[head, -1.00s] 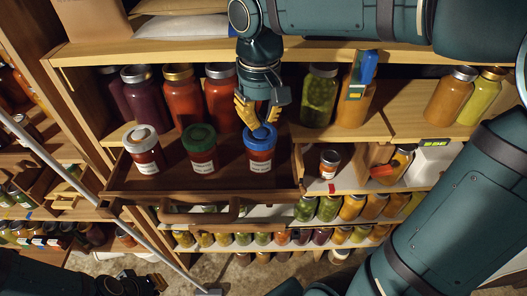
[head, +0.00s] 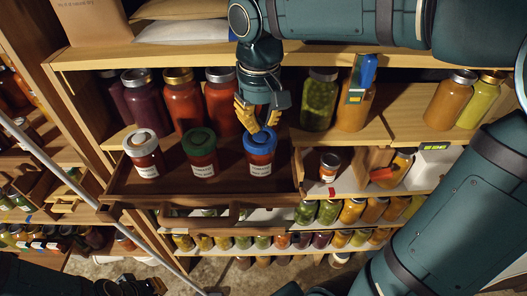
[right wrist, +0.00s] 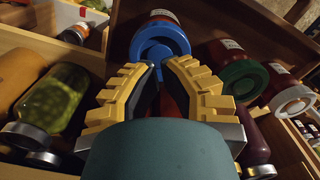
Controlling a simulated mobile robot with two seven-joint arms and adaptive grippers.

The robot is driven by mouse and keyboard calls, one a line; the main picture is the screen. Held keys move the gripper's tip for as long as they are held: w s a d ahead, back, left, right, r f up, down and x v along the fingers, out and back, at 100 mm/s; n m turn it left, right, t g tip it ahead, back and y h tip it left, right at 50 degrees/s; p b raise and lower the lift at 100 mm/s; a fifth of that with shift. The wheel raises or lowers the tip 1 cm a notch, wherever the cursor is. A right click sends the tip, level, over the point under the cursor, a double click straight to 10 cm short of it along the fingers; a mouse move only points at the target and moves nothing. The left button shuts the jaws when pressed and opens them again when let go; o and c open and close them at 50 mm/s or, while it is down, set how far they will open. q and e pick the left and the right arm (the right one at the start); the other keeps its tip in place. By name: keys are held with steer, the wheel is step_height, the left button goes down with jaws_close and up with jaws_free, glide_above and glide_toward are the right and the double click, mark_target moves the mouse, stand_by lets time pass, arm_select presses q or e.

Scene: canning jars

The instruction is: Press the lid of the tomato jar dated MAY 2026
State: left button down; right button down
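Three labelled red jars stand upright in a pulled-out wooden drawer (head: 115,187): one with a pale lid (head: 140,139), one with a green lid (head: 200,141), one with a blue lid (head: 262,145). The label dates are too small to read. My right gripper (head: 262,128) has yellow fingers, points down and is just above and behind the blue lid. In the right wrist view its fingertips (right wrist: 158,64) are apart, empty, beside the blue lid (right wrist: 160,46); contact cannot be told. The green lid also shows there (right wrist: 243,79). My left gripper (head: 135,287) is dark and cut off at the bottom left.
Several tall jars (head: 182,98) stand on the shelf behind the drawer. A small jar (head: 329,166) stands in a compartment to its right. The drawer handle (head: 205,222) juts out in front. Lower shelves (head: 270,214) hold many jars. A grey pole crosses the left side.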

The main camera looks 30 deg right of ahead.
mark_target(260, 137)
steer(key=shift+f+b, duration=1.05)
steer(key=shift+f, duration=0.45)
stand_by(1.1)
steer(key=shift+r+p, duration=3.05)
steer(key=shift+r, duration=0.55)
steer(key=shift+f, duration=0.1)
